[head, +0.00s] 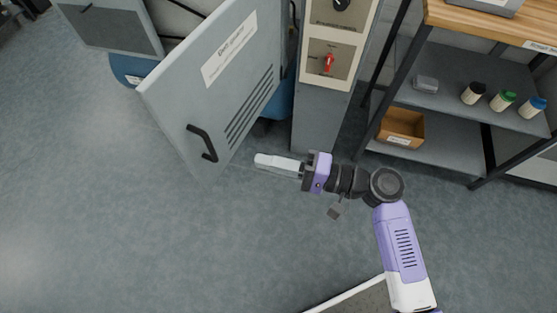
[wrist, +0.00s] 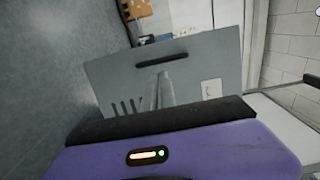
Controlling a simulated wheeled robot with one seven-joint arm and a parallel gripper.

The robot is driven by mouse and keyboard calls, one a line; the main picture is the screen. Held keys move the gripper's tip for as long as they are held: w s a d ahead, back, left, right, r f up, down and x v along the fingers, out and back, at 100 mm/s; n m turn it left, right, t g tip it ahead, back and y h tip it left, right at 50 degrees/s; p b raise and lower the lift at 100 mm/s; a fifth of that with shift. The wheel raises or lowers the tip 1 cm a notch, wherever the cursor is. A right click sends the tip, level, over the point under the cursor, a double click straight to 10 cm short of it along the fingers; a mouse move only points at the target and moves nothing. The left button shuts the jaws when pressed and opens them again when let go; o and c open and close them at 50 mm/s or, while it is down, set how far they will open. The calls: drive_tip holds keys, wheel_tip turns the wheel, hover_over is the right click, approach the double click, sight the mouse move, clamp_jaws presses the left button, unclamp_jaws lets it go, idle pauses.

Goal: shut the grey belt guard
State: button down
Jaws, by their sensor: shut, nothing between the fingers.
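The grey belt guard (head: 213,85) is a hinged panel with a white label, slanted slots and a black bar handle (head: 202,143). It stands swung open, at an angle to the machine behind it. My gripper (head: 257,160) is shut and empty, to the right of the handle and apart from it in the head view. In the wrist view the guard (wrist: 205,65) lies ahead, with its handle (wrist: 162,60) just beyond my fingertips (wrist: 163,76). Whether the fingers touch the guard cannot be told from the wrist view.
A control column (head: 327,85) with a red switch stands right of the guard. Farther right is a shelf rack (head: 470,70) with several small jars and a cardboard box (head: 402,128). The floor (head: 130,230) left of and in front of the guard is clear.

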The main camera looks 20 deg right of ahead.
drive_tip(key=x, duration=0.9)
drive_tip(key=shift+w+a, duration=0.15)
drive_tip(key=shift+a, duration=0.05)
